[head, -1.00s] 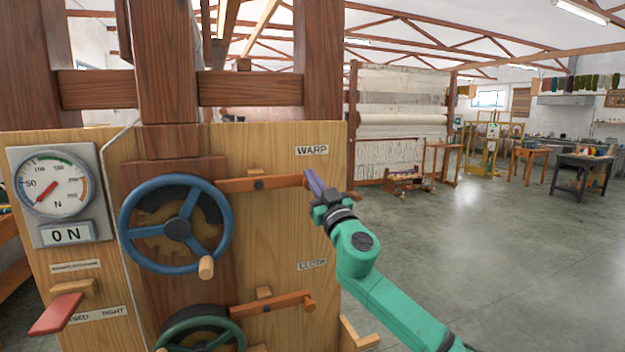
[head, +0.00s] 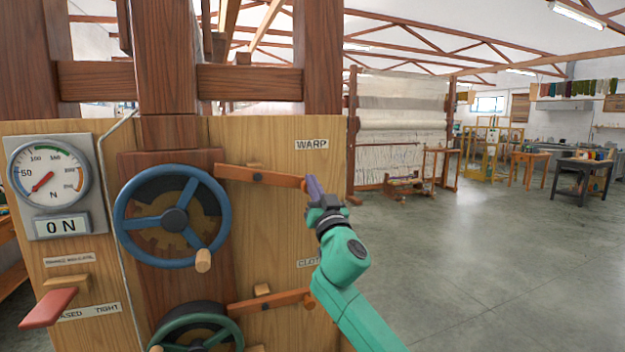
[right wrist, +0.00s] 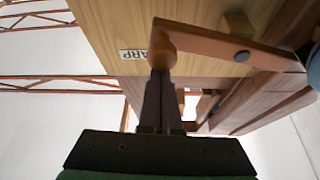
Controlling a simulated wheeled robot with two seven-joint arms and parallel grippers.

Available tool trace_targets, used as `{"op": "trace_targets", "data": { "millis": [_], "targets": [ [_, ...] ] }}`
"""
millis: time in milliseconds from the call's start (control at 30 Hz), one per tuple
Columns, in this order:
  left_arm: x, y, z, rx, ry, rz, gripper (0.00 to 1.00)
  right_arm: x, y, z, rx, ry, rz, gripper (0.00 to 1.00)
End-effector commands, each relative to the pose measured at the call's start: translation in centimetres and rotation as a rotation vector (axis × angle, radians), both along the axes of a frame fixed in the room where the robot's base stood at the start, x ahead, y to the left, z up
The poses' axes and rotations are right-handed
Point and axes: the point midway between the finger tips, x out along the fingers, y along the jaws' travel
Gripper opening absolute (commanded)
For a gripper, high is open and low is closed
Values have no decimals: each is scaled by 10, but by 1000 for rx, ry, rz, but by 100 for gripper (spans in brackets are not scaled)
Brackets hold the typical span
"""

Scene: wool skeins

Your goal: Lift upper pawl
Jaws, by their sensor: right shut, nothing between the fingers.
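The upper pawl (head: 262,176) is a brown wooden lever beside the WARP label (head: 311,145). It slopes, with its left end, by the blue handwheel (head: 176,220), higher than its right end. My right gripper (head: 314,187) is shut and empty, its purple fingers at the pawl's right end. In the right wrist view, the shut fingers (right wrist: 161,75) meet the round knob (right wrist: 162,48) at the end of the pawl (right wrist: 225,47); whether they press on it is hard to tell. The toothed wheel (head: 150,238) shows behind the blue handwheel. My left gripper is not in view.
The lower pawl (head: 270,303) and green handwheel (head: 197,335) sit below. A dial gauge (head: 48,172) reads 0 N at left, above a red lever (head: 48,307). Open floor (head: 480,260) lies to the right, with a loom (head: 400,130) behind.

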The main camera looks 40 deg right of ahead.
Motion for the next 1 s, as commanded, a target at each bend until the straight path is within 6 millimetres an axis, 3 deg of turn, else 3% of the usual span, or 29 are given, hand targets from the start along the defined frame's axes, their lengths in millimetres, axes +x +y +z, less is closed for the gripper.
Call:
{"op": "trace_targets", "data": {
  "millis": [100, 400, 1000],
  "targets": [
    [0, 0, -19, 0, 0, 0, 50, 1, 2, -16, 81, -30, 3, 0],
    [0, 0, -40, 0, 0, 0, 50, 2, 6, -29, 216, -77, 2, 0],
    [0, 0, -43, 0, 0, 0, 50, 3, 7, -30, 249, -86, 0, 0]
  ]
}}
